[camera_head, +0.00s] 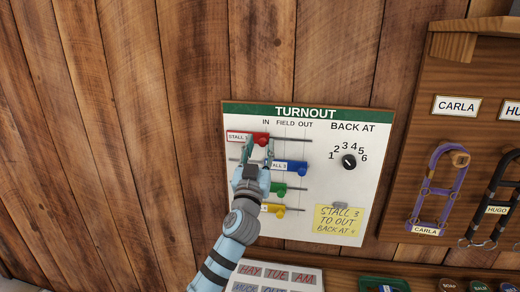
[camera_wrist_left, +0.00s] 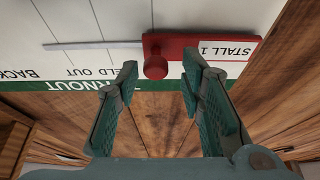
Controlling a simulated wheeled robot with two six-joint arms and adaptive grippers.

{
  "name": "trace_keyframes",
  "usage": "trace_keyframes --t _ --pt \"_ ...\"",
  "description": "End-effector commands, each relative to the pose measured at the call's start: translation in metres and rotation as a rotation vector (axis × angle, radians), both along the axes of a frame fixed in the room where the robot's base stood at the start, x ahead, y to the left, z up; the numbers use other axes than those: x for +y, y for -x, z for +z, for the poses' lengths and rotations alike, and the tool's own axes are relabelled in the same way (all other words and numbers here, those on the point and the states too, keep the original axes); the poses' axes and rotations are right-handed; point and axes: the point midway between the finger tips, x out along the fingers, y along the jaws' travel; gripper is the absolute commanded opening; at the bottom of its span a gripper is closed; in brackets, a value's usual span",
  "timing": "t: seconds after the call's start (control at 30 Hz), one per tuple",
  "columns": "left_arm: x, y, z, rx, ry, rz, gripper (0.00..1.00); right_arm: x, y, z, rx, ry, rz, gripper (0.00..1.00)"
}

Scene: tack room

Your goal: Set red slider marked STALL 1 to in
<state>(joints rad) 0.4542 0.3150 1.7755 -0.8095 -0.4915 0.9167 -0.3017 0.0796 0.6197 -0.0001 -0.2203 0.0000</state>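The red slider (camera_head: 246,137) marked STALL 1 is on the top rail of the TURNOUT board (camera_head: 338,187). It sits at the rail's left end, with its round knob about under the word IN. In the left wrist view, which shows the board upside down, the red slider (camera_wrist_left: 200,47) has its knob near a thin vertical line. My left gripper (camera_head: 259,149) is open and empty in front of the board, just below the knob in the head view. In the wrist view its fingertips (camera_wrist_left: 158,75) lie on either side of the knob, with gaps. Contact is not visible.
Below are the blue slider (camera_head: 290,167) at OUT, a green slider (camera_head: 280,188) and a yellow slider (camera_head: 274,209), partly hidden by my arm. A dial (camera_head: 349,161) and a yellow note (camera_head: 338,220) are to the right. A rack with halters (camera_head: 437,190) stands farther right.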

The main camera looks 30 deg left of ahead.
Motion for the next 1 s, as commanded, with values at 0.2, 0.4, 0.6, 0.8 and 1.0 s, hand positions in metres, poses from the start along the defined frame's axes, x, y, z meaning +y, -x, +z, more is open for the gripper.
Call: trace_keyframes --t 0.2,0.4,0.6,0.8,1.0 --pt "0.0 0.0 0.0 0.001 0.0 0.0 0.39 0.0 0.0 0.0 0.0 0.0 0.0 0.94" --pt "-0.006 0.014 -0.008 0.003 0.001 -0.001 0.39 -0.001 -0.001 0.0 -0.002 0.001 0.0 0.94" --pt "-0.026 0.06 -0.03 0.004 0.001 -0.002 0.39 0.0 -0.001 0.0 -0.002 0.001 0.0 0.94" --pt "-0.041 0.096 -0.045 0.002 0.002 0.0 0.39 0.0 -0.001 0.0 -0.002 0.0 0.0 0.94" --pt "-0.044 0.103 -0.047 0.0 0.0 0.001 0.39 0.0 -0.002 0.0 -0.002 0.0 0.0 0.94"
